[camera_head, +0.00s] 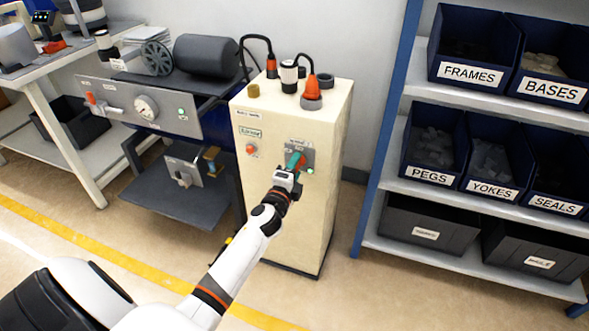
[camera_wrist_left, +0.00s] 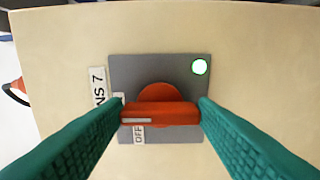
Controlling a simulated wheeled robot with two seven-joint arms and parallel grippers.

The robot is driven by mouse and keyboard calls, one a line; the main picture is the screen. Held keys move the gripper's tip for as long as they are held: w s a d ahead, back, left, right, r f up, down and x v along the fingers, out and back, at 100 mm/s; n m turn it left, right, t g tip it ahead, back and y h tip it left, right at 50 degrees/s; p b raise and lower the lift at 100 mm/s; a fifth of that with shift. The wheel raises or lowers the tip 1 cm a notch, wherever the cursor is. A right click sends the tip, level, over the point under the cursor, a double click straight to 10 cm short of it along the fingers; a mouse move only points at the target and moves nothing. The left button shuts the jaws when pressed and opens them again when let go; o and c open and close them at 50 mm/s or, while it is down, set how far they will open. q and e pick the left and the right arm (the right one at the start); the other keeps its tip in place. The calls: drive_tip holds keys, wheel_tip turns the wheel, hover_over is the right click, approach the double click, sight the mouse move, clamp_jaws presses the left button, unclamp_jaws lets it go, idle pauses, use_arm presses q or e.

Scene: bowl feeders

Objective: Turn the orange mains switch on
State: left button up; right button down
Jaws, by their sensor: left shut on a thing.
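The orange mains switch (camera_wrist_left: 160,92) has a round base and a bar handle, on a grey plate (camera_wrist_left: 185,70) on the front of a cream cabinet (camera_head: 290,215). In the left wrist view the handle lies across the picture. A pale stripe marks its left end, just above a label reading OFF (camera_wrist_left: 138,134); another label beside that end is mostly hidden. My left gripper (camera_wrist_left: 161,110) has its green fingers shut on the two ends of the handle. In the head view the gripper (camera_head: 295,161) covers most of the switch. My right gripper is not in view.
A lamp (camera_wrist_left: 200,67) on the switch plate glows green-white. An orange-red button (camera_head: 251,149) sits left on the cabinet, and cable plugs (camera_head: 311,92) stand on top. A feeder machine (camera_head: 140,105) is at left; a blue-framed shelf (camera_head: 404,187) with labelled bins is at right.

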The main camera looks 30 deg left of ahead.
use_arm(q)
drive_tip(key=o, duration=1)
drive_tip(key=v, duration=1.2)
drive_tip(key=shift+f+p, duration=0.1)
drive_tip(key=shift+p, duration=0.25)
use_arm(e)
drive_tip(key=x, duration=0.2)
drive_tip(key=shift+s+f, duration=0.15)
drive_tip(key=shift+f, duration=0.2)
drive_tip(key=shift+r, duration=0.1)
